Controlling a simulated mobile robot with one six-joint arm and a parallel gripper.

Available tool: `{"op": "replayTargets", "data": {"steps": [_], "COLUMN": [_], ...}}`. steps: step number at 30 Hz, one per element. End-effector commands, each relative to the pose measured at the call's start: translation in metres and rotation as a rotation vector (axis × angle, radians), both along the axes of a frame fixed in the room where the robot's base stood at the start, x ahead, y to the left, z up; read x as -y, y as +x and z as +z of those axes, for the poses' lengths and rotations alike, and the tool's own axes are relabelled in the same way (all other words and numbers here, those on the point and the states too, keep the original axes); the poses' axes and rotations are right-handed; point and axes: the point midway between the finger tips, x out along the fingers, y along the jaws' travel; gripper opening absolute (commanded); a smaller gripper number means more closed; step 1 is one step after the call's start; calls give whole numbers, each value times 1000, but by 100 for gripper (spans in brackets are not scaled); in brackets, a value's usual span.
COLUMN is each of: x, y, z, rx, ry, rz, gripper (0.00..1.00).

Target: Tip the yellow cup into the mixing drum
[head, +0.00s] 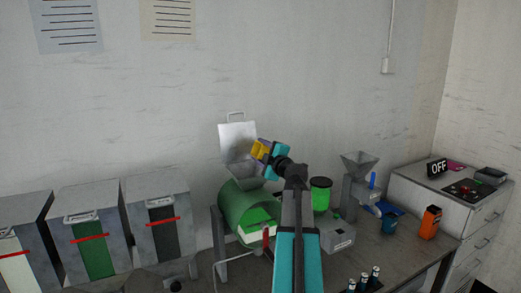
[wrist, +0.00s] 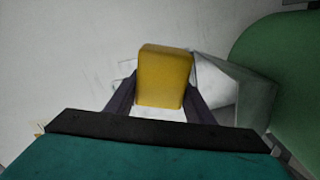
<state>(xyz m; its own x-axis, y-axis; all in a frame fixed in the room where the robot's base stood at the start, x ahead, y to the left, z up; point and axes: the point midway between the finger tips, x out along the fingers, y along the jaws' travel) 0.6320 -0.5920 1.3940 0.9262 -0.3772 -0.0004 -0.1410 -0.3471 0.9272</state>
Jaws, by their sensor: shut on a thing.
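The yellow cup (head: 259,149) is held in my gripper (head: 264,151), above the green mixing drum (head: 235,207) in the head view. In the wrist view the yellow cup (wrist: 165,77) sits between the two dark fingers of my gripper (wrist: 160,92), which are shut on it. The inside of the cup and anything in it cannot be seen. The drum has a raised grey lid (head: 238,143) behind it, next to the cup. The green drum also shows at the right edge of the wrist view (wrist: 285,70).
Several grey bins (head: 92,230) stand at the left. A green-filled jar (head: 320,195), a grey hopper (head: 360,175), an orange container (head: 430,222) and small dark bottles (head: 363,281) stand on the table to the right. A drawer cabinet with an OFF sign (head: 438,167) is at far right.

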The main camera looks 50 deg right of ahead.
Motion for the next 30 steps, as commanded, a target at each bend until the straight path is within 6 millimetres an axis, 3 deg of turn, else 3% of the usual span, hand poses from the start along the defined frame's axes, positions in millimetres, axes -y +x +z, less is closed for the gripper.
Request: {"op": "replayTargets", "data": {"steps": [17, 30], "x": [2, 12], "y": [-1, -5], "z": [-3, -10], "rx": [35, 129], "ry": [86, 318], "rz": [0, 0], "gripper": [25, 25]}}
